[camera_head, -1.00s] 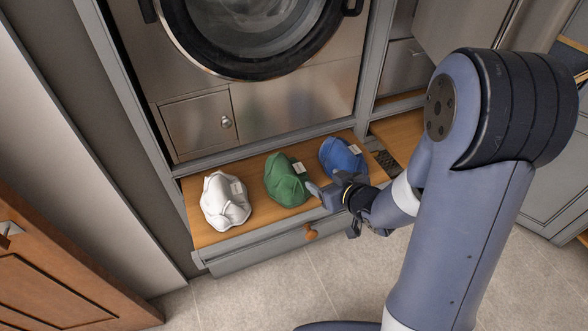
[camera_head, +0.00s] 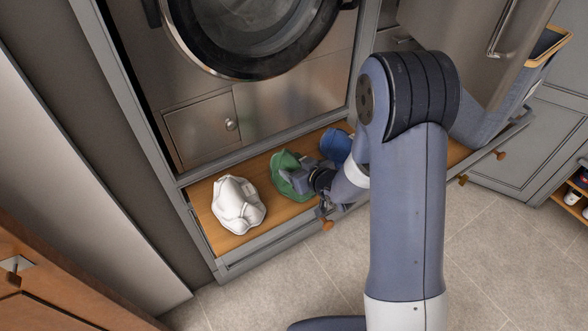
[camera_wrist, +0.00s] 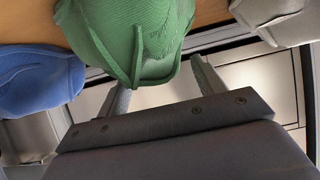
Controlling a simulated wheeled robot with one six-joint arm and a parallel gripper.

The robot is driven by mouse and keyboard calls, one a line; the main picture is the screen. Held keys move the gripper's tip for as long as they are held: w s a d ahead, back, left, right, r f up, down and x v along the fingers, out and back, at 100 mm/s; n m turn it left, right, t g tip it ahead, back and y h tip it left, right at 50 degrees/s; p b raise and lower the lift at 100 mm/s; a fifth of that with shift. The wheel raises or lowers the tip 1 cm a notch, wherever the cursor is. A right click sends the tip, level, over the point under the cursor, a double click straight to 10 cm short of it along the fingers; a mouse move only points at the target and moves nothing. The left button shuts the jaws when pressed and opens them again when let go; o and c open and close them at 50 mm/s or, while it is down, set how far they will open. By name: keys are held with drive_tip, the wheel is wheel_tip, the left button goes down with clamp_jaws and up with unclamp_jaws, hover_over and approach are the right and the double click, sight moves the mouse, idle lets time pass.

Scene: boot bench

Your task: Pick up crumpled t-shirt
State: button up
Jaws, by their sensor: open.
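Three crumpled t-shirts lie in a row on a wooden board (camera_head: 208,226) under the front-loading machine. The white t-shirt (camera_head: 238,204) is at the left, the green t-shirt (camera_head: 284,163) in the middle and the blue t-shirt (camera_head: 333,146) at the right, partly hidden by my arm. My gripper (camera_head: 294,180) is open at the green t-shirt and covers part of it. In the wrist view, the green t-shirt (camera_wrist: 135,35) lies ahead of and partly between the open fingers (camera_wrist: 160,82). I cannot tell whether they touch it. The blue (camera_wrist: 35,80) and white (camera_wrist: 285,15) t-shirts lie to either side.
The machine door (camera_head: 250,40) and a small metal flap (camera_head: 202,127) stand above the board. The board's grey front with a wooden knob (camera_head: 327,224) faces the open tiled floor (camera_head: 320,265). A blue-grey bin (camera_head: 500,105) stands at the right, and a wooden cabinet (camera_head: 50,290) at lower left.

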drive_tip(key=shift+x, duration=0.8)
drive_tip(key=c, duration=1.2)
drive_tip(key=shift+o, duration=0.2)
drive_tip(key=shift+r, duration=0.1)
